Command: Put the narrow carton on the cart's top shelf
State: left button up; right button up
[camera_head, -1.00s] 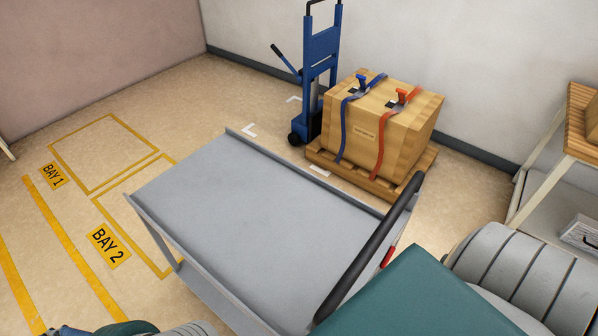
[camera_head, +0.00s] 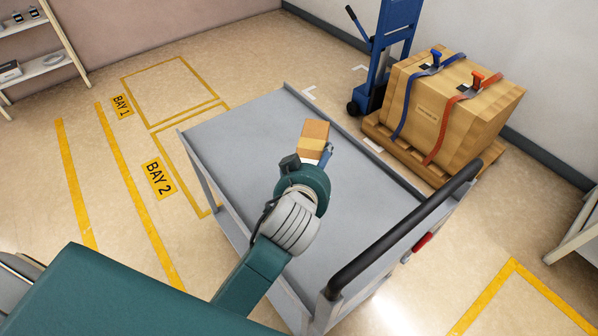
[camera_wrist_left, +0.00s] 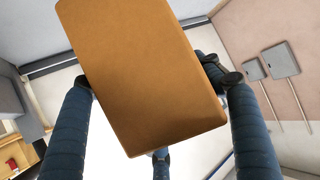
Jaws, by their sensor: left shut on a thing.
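The narrow carton (camera_head: 313,139) is small and brown-orange. In the head view it shows at the far end of my left gripper (camera_head: 308,162), over the cart's grey top shelf (camera_head: 230,140). In the left wrist view the carton (camera_wrist_left: 140,70) fills the middle, between the dark fingers of my left gripper (camera_wrist_left: 160,105), which is shut on it. From the head view I cannot tell how high the carton is above the shelf. The shelf is otherwise bare. My right gripper is not in view.
The cart's black handle (camera_head: 400,235) runs along its right side. Behind stand a strapped crate (camera_head: 450,105) on a pallet and a blue hand truck (camera_head: 390,45). Floor bays marked in yellow (camera_head: 170,90) lie clear at left. A shelf rack (camera_head: 40,60) stands at upper left.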

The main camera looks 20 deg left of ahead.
pick_arm(q)
jog(key=w+d+r+m+h+b, duration=0.1)
jog(key=w+d+r+m+h, duration=0.15)
jog(key=w+r+h, duration=0.2)
jog(key=shift+m+y, duration=0.25)
jog(key=shift+m, duration=0.3)
jog(key=shift+w+f+b, duration=0.1)
jog(key=shift+w+f, duration=0.05)
jog(key=shift+f, duration=3.15)
jog(key=shift+w+f+b, duration=0.1)
jog(key=shift+w+f, duration=0.05)
jog(key=shift+f, duration=3.2)
jog(key=shift+w+f+b, duration=0.1)
jog(key=shift+w+f, duration=0.05)
jog(key=shift+f, duration=3.15)
jog(key=o, duration=1.6)
jog(key=shift+s+f, duration=0.1)
jog(key=shift+o, duration=0.2)
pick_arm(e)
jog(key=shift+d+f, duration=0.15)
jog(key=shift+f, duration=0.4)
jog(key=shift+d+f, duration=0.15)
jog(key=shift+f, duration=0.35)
pick_arm(q)
jog(key=shift+s, duration=0.1)
jog(key=v, duration=1.1)
jog(key=shift+s+r, duration=0.25)
jog(key=shift+r, duration=0.15)
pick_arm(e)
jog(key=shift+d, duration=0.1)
